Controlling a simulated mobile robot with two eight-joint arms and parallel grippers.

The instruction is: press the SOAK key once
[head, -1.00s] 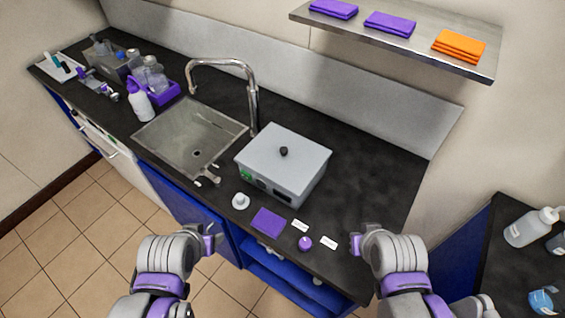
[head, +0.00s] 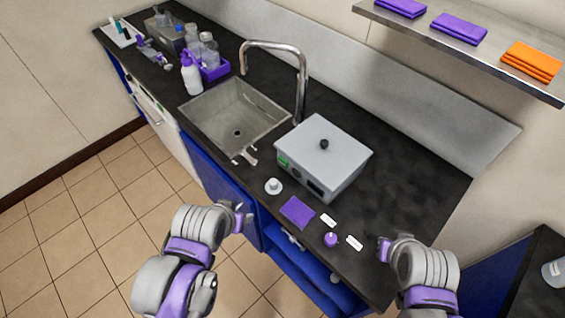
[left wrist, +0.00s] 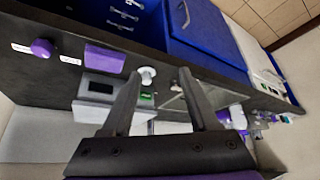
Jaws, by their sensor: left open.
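A grey lidded box (head: 325,150) with a black knob on its lid stands on the counter, right of the sink. Its front has a green patch (head: 283,161) and a dark panel (head: 315,187); no lettering is legible, so I cannot tell which part is the SOAK key. In the left wrist view the box front (left wrist: 97,88) shows a dark display and a green patch (left wrist: 147,96). My left gripper (head: 243,217) is open and empty, before the counter's front edge and apart from the box. My right gripper (head: 384,249) is near the counter's front right; its jaws are unclear.
A white round knob-like piece (head: 273,187), a purple cloth (head: 297,212), a purple pot (head: 330,240) and two white labels (head: 354,243) lie before the box. The sink (head: 235,117) and tall tap (head: 301,80) are to its left. A shelf (head: 480,52) overhangs at upper right.

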